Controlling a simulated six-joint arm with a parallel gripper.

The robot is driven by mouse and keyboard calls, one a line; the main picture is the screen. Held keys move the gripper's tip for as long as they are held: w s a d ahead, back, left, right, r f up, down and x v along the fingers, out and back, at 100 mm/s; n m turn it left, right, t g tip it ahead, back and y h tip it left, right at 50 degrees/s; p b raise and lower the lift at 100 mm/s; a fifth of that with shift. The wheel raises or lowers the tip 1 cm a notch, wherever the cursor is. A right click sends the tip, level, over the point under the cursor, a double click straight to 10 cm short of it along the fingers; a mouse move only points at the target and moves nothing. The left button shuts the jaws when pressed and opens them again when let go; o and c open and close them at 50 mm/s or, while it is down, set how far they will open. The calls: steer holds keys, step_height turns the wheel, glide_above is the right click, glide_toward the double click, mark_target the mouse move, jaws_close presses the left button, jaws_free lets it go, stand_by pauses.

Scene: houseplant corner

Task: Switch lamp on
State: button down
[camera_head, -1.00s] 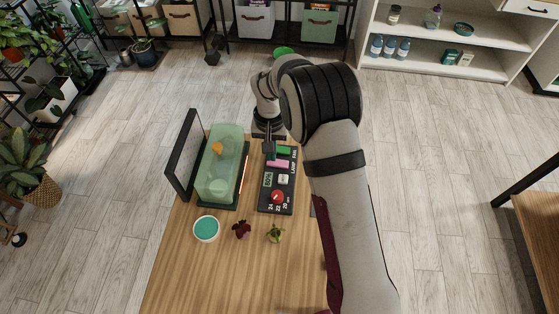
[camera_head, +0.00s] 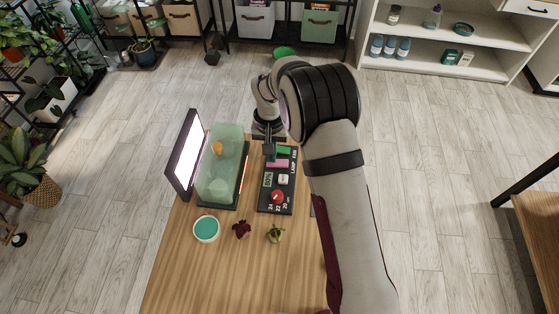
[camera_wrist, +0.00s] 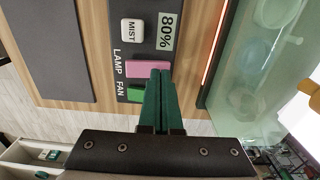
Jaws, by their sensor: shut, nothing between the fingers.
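The lamp panel (camera_head: 187,155) stands upright at the left of the table and glows white. The control panel (camera_head: 264,205) lies on the table right of the glass tank. Its pink key labelled LAMP (camera_wrist: 148,69) sits between the white MIST key (camera_wrist: 132,32) and the green FAN key (camera_wrist: 135,93) in the wrist view. My gripper (camera_head: 270,156) is shut and empty, with its green fingertips over the pink key's edge. They appear at or very near the key; I cannot tell whether they touch it.
The greenish glass tank (camera_head: 222,167) stands between the lamp panel and the control panel. A teal-filled bowl (camera_head: 206,229), a dark red plant (camera_head: 241,230) and a green plant (camera_head: 276,233) stand in front. The table's near part is clear.

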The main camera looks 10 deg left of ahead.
step_height(320, 180, up, 6)
steer(key=shift+r, duration=0.2)
stand_by(0.5)
steer(key=s+d+r+m, duration=0.2)
steer(key=s+d+r, duration=0.6)
steer(key=s+r, duration=0.15)
steer(key=s+d+r+m+y, duration=0.1)
steer(key=s+d, duration=0.2)
steer(key=s, duration=0.7)
steer(key=s+d+r+m, duration=0.1)
steer(key=s+d+m, duration=0.1)
steer(key=s, duration=0.9)
steer(key=shift+d+m+y, duration=0.3)
steer(key=shift+d+y, duration=0.1)
steer(key=shift+d, duration=0.15)
steer(key=shift+r, duration=0.1)
